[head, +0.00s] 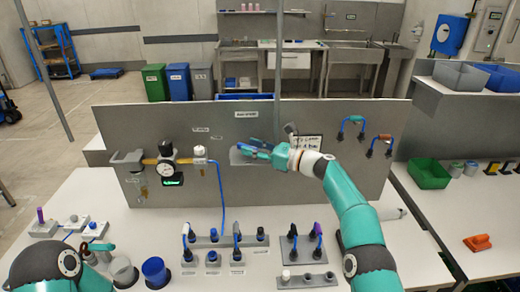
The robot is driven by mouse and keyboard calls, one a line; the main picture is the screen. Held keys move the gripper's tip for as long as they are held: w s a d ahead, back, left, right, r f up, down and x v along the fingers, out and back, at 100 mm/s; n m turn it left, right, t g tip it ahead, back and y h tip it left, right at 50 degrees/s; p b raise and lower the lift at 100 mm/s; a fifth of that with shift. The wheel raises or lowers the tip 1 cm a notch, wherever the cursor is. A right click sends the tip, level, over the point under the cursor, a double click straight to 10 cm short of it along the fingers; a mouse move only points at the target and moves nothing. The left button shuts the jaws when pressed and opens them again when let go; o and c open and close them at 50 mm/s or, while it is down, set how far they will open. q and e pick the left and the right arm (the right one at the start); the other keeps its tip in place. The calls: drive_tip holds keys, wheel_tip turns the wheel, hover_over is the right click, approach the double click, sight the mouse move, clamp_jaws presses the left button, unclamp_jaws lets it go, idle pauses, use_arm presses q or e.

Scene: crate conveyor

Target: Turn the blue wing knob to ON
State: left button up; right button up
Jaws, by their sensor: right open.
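My right gripper (250,151) is open and reaches in from the right, in front of the upright grey panel (350,185), at about mid height. A small blue part shows at the gripper, but I cannot tell the blue wing knob from the gripper's own fingers. The knob and its ON mark are hidden or too small to make out. A pale plate (238,158) shows just left of the gripper. My left arm is low at the left; its gripper (98,249) is small and partly cut off from clear view, near a white block.
A gauge with a black knob (167,149) and a blue hose (221,190) are left on the panel. Blue and red hooked handles (351,126) are at its right. Several plugs on grey strips (235,241), a clear cup (123,271) and a blue cup (155,271) stand on the table.

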drive_tip(key=shift+d, duration=0.25)
drive_tip(key=v, duration=0.7)
drive_tip(key=shift+s+d, duration=0.2)
drive_tip(key=shift+d, duration=0.05)
idle(0.3)
